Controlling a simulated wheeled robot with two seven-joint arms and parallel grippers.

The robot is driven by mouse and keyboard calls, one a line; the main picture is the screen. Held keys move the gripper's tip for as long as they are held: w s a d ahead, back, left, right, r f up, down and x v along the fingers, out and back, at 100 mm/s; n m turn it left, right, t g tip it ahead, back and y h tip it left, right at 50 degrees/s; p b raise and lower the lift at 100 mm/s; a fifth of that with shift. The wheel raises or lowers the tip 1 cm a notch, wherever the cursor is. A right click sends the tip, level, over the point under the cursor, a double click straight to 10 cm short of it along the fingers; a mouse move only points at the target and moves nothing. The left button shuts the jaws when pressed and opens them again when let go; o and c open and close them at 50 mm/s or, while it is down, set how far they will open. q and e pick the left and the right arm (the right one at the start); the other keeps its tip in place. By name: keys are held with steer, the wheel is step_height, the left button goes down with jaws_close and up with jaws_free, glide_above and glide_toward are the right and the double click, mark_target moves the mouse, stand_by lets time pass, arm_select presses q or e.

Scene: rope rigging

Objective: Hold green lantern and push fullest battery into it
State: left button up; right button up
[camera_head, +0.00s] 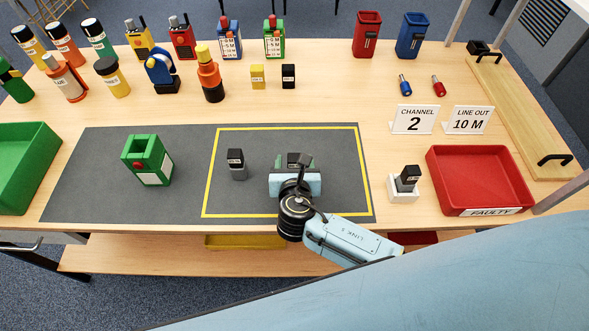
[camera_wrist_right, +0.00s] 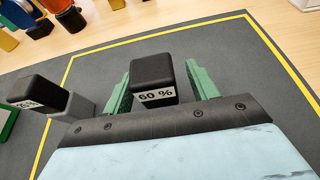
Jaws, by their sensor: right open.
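The green lantern (camera_head: 147,160) stands on the grey mat, left of the yellow outline, with a dark opening in its top. My right gripper (camera_head: 292,163) is open inside the outline. Its green fingers (camera_wrist_right: 155,85) stand on either side of a black-topped battery (camera_wrist_right: 153,70) labelled 60 %, with gaps visible. A second battery (camera_head: 236,162) stands to its left; it also shows in the wrist view (camera_wrist_right: 38,90), its label hard to read. A third black battery (camera_head: 409,176) sits tilted on a white stand (camera_head: 403,195) at the right. My left gripper is not in view.
A red tray (camera_head: 478,206) marked FAULTY lies at the right, a green tray (camera_head: 20,165) at the far left. Bottles, radios and cups line the back. Signs reading CHANNEL 2 (camera_head: 414,121) and LINE OUT 10 M (camera_head: 468,121) stand behind the red tray. The mat between lantern and outline is clear.

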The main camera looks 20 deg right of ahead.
steer(key=shift+w+d+f, duration=0.1)
steer(key=shift+w, duration=0.2)
steer(key=c, duration=1.1)
